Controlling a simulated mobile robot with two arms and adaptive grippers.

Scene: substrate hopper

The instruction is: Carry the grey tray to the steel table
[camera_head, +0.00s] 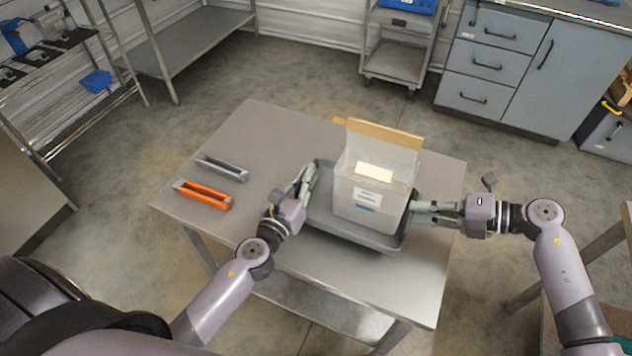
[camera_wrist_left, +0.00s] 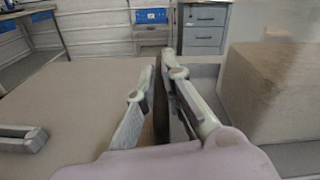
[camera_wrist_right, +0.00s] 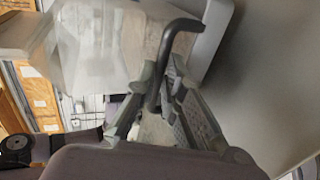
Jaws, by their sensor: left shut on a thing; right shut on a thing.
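The grey tray (camera_head: 330,220) is over the middle of the steel table (camera_head: 270,130); whether it touches the top is hard to tell. A clear-walled box (camera_head: 368,215) with a white label and a raised tan-edged flap stands in the tray. My left gripper (camera_head: 308,172) is shut on the tray's left end; the left wrist view shows its fingers (camera_wrist_left: 160,75) close together beside the tray wall (camera_wrist_left: 204,72). My right gripper (camera_head: 416,208) is shut on the right end; in the right wrist view its fingers (camera_wrist_right: 160,85) close around a dark handle (camera_wrist_right: 168,50).
A grey open-frame holder (camera_head: 222,168) and an orange one (camera_head: 203,195) lie on the table's left part. A wheeled cart (camera_head: 395,50) and a drawer cabinet (camera_head: 510,75) stand at the back. Floor is clear around the table's far side.

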